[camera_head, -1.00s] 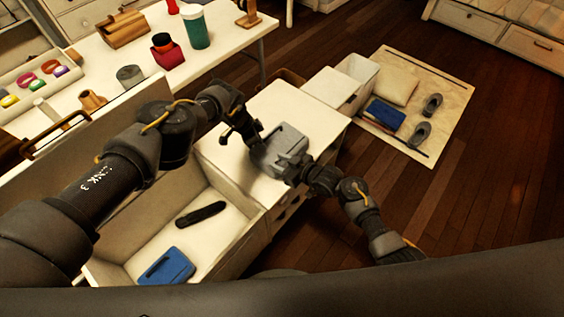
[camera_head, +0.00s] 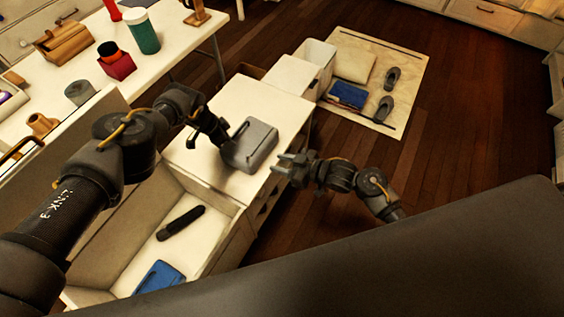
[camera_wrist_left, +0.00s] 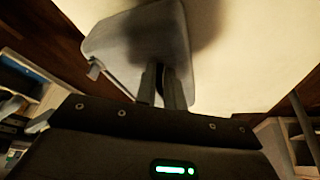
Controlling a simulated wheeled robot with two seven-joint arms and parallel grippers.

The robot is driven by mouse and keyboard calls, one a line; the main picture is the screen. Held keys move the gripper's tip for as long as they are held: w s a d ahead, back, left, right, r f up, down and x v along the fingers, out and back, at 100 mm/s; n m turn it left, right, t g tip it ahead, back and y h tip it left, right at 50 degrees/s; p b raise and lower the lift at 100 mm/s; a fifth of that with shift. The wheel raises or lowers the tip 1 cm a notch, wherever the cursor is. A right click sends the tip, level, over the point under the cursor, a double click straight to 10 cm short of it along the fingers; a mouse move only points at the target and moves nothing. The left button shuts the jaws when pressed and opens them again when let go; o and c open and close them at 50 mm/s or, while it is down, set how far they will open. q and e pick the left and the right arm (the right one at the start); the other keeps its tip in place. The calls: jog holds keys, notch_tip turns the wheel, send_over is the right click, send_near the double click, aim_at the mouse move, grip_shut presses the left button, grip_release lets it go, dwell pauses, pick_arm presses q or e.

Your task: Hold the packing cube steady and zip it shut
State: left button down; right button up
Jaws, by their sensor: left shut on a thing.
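The grey packing cube (camera_head: 253,146) lies on the white cabinet top (camera_head: 262,100), near its front right edge. My left gripper (camera_head: 224,142) is at the cube's left side and shut on it. In the left wrist view my left fingers (camera_wrist_left: 163,82) meet the edge of the cube (camera_wrist_left: 115,40). A small light tab (camera_wrist_left: 95,68) sticks out at the cube's lower left corner there. My right gripper (camera_head: 284,165) is to the right of the cube, with its fingers apart and a small gap to the cube. The zip line is too small to make out.
A long table (camera_head: 185,38) with cups and a wooden box stands at the left. A mat (camera_head: 410,65) with shoes lies on the floor beyond.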

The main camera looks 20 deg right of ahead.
pick_arm(q)
jog(key=c, duration=1.4)
grip_release()
jog(key=shift+a, duration=0.15)
jog(key=shift+s+a+r, duration=0.1)
jog(key=shift+a+r, duration=0.1)
jog(key=shift+r, duration=0.2)
jog(key=v, duration=1.1)
